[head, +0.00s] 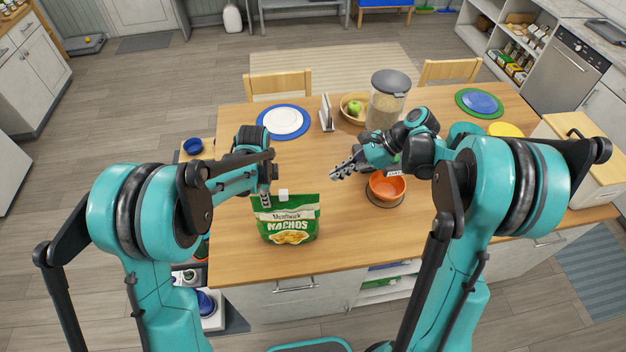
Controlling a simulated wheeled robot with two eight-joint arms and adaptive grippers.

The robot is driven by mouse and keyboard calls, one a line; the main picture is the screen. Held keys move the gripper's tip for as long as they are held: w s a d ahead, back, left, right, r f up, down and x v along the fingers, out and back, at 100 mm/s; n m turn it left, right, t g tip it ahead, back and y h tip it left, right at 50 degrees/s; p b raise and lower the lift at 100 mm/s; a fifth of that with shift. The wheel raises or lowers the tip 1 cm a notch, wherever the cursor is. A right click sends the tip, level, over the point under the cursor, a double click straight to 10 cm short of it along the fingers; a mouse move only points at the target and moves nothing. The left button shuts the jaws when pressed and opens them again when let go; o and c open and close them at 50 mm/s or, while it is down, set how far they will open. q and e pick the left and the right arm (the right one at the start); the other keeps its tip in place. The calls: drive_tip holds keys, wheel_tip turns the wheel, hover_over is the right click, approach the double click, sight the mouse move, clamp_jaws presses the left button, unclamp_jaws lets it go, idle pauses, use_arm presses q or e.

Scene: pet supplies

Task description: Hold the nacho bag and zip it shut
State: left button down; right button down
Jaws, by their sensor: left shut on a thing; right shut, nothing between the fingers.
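The green nacho bag (290,222) stands upright near the front edge of the wooden table, its label facing me. A small white piece (283,192), which looks like the zip slider, sits at its top edge near the middle. My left gripper (265,200) is at the bag's top left corner and is shut on the bag. My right gripper (335,174) is shut and empty, above the table to the right of the bag and apart from it. Whether the bag's top is open or closed is too small to tell.
An orange bowl (387,187) sits right of the bag, close to my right arm. A clear dispenser with a dark lid (389,100), a wooden bowl with a green apple (355,108) and a blue-rimmed plate (283,121) stand farther back. The table right of the bag's front is clear.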

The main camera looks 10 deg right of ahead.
sight(288, 195)
drive_tip(key=x, duration=1)
drive_tip(key=shift+a+r, duration=0.1)
drive_tip(key=a, duration=0.3)
drive_tip(key=shift+w+a, duration=0.2)
drive_tip(key=shift+a, duration=0.2)
drive_tip(key=shift+a, duration=0.1)
